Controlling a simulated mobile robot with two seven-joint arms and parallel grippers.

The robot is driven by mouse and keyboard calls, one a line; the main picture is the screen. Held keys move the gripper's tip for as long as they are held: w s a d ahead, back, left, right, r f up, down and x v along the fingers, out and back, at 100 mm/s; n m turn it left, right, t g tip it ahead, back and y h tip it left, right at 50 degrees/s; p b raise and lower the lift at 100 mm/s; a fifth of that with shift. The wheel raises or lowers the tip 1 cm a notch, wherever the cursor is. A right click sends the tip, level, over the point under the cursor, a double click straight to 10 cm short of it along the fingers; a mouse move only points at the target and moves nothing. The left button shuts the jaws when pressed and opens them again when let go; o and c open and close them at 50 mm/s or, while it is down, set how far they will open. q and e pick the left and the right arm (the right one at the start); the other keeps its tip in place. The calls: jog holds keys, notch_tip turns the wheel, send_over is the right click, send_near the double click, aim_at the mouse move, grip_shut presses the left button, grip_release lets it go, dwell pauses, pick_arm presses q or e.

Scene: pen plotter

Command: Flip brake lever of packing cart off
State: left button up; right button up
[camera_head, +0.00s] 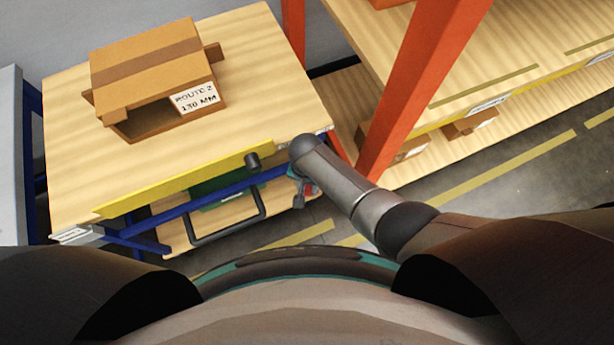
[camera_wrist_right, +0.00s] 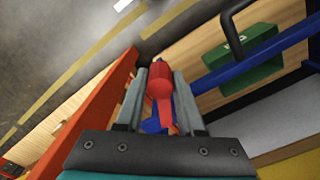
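The packing cart (camera_head: 255,60) has a wooden top, a yellow front edge strip and a blue frame. Any gap between fingers and lever is too small to judge. In the head view the right gripper (camera_head: 302,185) is at the cart's front right corner, mostly hidden behind my arm. My left gripper is out of view.
A cardboard box (camera_head: 150,65) sits on the cart. A black push handle (camera_head: 228,232) sticks out in front, and a green box (camera_wrist_right: 243,62) sits below the top. An orange rack post (camera_head: 415,85) stands close on the right. Grey floor shows between cart and rack.

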jog(key=o, duration=0.5)
jog(key=shift+a, duration=0.1)
jog(key=shift+c, duration=0.2)
notch_tip(320, 180, up, 15)
jog(key=p, duration=0.7)
jog(key=shift+r, duration=0.1)
